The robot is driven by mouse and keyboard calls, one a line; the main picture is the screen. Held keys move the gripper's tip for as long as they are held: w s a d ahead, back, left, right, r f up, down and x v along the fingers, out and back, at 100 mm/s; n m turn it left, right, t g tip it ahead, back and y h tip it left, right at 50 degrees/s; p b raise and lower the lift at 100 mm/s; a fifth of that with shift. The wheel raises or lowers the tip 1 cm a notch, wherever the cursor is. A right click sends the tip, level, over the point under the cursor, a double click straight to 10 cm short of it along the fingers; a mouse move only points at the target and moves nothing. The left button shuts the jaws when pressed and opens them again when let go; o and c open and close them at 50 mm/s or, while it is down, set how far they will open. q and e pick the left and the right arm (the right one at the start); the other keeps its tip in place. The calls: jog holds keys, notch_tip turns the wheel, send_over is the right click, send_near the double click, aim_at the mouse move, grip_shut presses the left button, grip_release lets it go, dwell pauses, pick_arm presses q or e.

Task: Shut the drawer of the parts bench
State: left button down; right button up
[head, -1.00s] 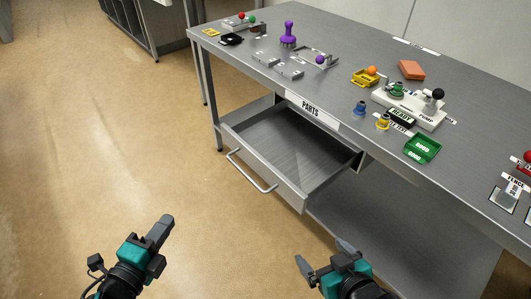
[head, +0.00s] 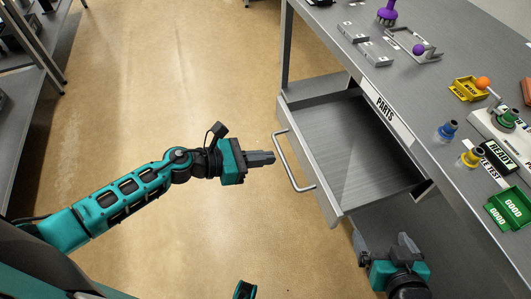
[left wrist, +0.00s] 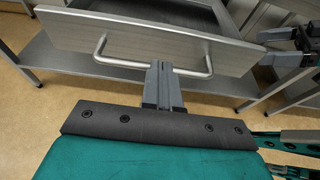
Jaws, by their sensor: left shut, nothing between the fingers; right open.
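The drawer (head: 355,140) of the parts bench (head: 460,70) is pulled out and empty. Its bar handle (head: 292,165) is on the front panel. My left gripper (head: 272,158) is shut and empty, its fingertips just in front of the handle. In the left wrist view the shut fingers (left wrist: 162,75) point at the drawer front (left wrist: 140,45), overlapping the middle of the handle (left wrist: 115,60); whether they touch it I cannot tell. My right gripper (head: 388,245) is open and empty, below and to the right of the drawer's near corner.
The bench top holds a purple-knobbed tool (head: 387,14), metal blocks (head: 365,40), a yellow tray (head: 467,90), a green tray (head: 508,207) and a pump fixture (head: 503,125). A lower shelf (head: 440,255) lies under the bench. The floor (head: 200,80) left of the drawer is clear.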

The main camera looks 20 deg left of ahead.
aim_at(301, 154)
pick_arm(q)
jog(key=x, duration=0.7)
pick_arm(e)
jog(key=shift+s+f, duration=0.1)
jog(key=shift+f, duration=0.15)
pick_arm(q)
jog(key=shift+w+d, duration=0.1)
pick_arm(e)
jog(key=shift+d, duration=0.1)
